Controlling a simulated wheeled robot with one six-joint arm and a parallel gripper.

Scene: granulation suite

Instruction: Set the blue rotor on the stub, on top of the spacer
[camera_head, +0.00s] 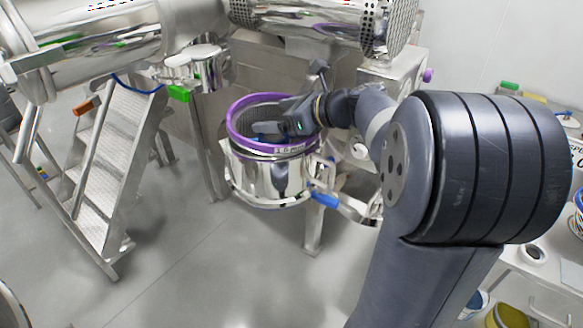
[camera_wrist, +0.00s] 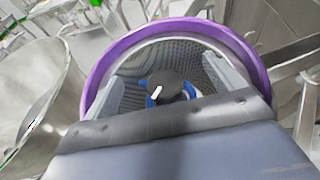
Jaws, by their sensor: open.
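My gripper (camera_head: 268,130) is open and reaches over the purple-rimmed vessel from the right. In the wrist view, its two grey fingers (camera_wrist: 165,78) stand apart on either side of the rotor and appear clear of it. The blue rotor (camera_wrist: 153,84) sits low inside the vessel, its blue parts showing around a dark round top (camera_wrist: 174,85) with a white mark. The stub and the spacer are hidden, so I cannot tell how the rotor sits on them.
The purple ring (camera_head: 233,128) tops a polished steel vessel (camera_head: 245,177), with a perforated screen (camera_wrist: 197,60) inside it. A blue-handled clamp (camera_head: 322,200) sticks out at the vessel's front right. Metal steps (camera_head: 115,155) stand to the left. The floor (camera_head: 220,270) in front is clear.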

